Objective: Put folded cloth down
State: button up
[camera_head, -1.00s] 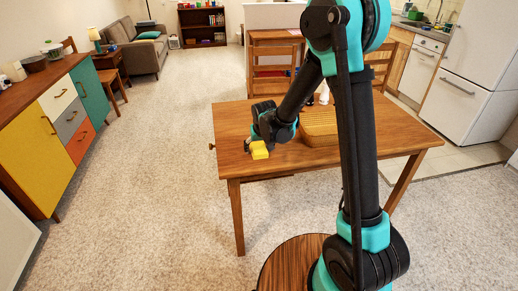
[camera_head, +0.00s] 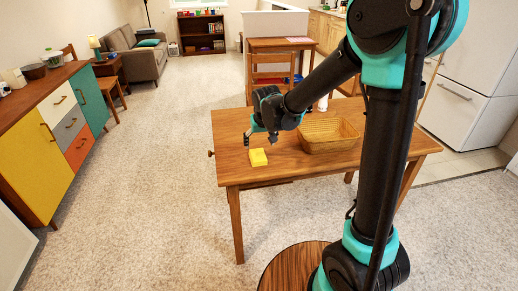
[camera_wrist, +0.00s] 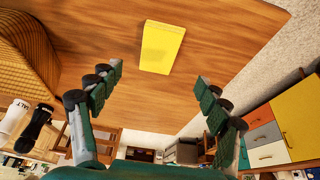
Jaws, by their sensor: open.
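The folded cloth (camera_head: 258,157) is a small yellow block lying flat on the wooden table (camera_head: 232,172), near its front left corner. My gripper (camera_head: 262,141) is above and just behind it, open and empty. In the wrist view the cloth (camera_wrist: 162,47) lies apart from the two spread fingers of my gripper (camera_wrist: 160,105), with bare wood around it.
A wicker basket (camera_head: 330,134) stands on the table to the right of the cloth. Salt (camera_wrist: 14,117) and dark (camera_wrist: 36,125) shakers stand by it in the wrist view. A chair (camera_head: 272,80) is behind the table. The table's left front is clear.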

jog(key=s+d+m, duration=0.1)
jog(key=s+d, duration=0.8)
jog(key=d, duration=0.5)
jog(key=s+d+f+m+h, duration=0.1)
jog(key=s+d+f, duration=0.3)
jog(key=s+d, duration=0.6)
jog(key=s+m, duration=0.1)
jog(key=s, duration=0.3)
jog(key=shift+d+f, duration=0.2)
jog(key=shift+d, duration=0.2)
